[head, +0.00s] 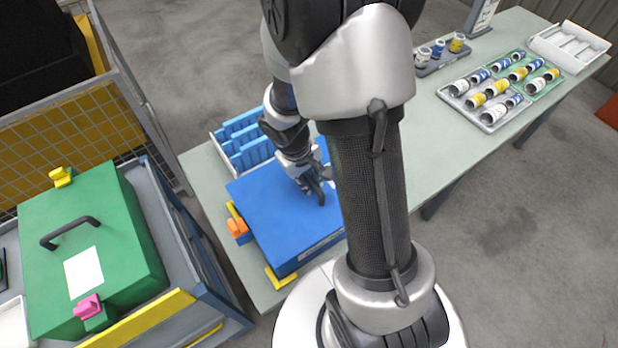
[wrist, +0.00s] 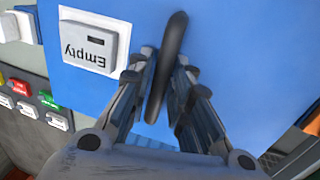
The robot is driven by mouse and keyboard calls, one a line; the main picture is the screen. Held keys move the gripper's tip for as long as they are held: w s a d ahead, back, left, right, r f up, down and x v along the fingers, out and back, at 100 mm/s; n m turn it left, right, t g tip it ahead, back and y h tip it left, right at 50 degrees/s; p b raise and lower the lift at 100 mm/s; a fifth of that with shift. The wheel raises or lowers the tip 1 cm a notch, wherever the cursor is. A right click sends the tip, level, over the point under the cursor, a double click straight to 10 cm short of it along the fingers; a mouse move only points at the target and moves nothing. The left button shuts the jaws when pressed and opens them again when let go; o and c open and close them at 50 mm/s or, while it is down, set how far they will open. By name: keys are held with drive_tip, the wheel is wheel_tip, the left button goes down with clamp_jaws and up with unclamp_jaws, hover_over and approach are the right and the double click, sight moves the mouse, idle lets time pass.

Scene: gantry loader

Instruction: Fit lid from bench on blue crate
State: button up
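A blue box-like body with a flat blue top (head: 275,205) sits on the bench, an orange latch (head: 238,228) at its left side. Lid and crate look like one body here; I cannot make out a seam. In the wrist view the blue top (wrist: 240,50) has a dark bar handle (wrist: 172,50) and a white plate reading "Empty" (wrist: 88,45). My gripper (head: 318,188) is at the top. In the wrist view its fingers (wrist: 166,65) lie against both sides of the handle and look shut on it. My arm hides the right part of the blue body.
Yellow corner pieces (head: 281,278) stand by the blue body. A blue slotted rack (head: 243,140) is behind it. A green lidded crate (head: 130,225) stands on a cart at left, beside a mesh cage (head: 85,130). Trays of small canisters (head: 490,112) are at the bench's far right.

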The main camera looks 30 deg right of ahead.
drive_tip(key=shift+o, duration=1.4)
drive_tip(key=v, duration=1.2)
drive_tip(key=s+a+r+t+y, duration=0.1)
drive_tip(key=s+a+r+t, duration=0.1)
drive_tip(key=s+a+r, duration=0.2)
drive_tip(key=s+a+r+t+y, duration=0.1)
drive_tip(key=s+a+r, duration=0.3)
drive_tip(key=s+r, duration=0.5)
drive_tip(key=shift+s+a+t, duration=0.15)
drive_tip(key=shift+s+t, duration=0.05)
drive_tip(key=shift+t, duration=0.5)
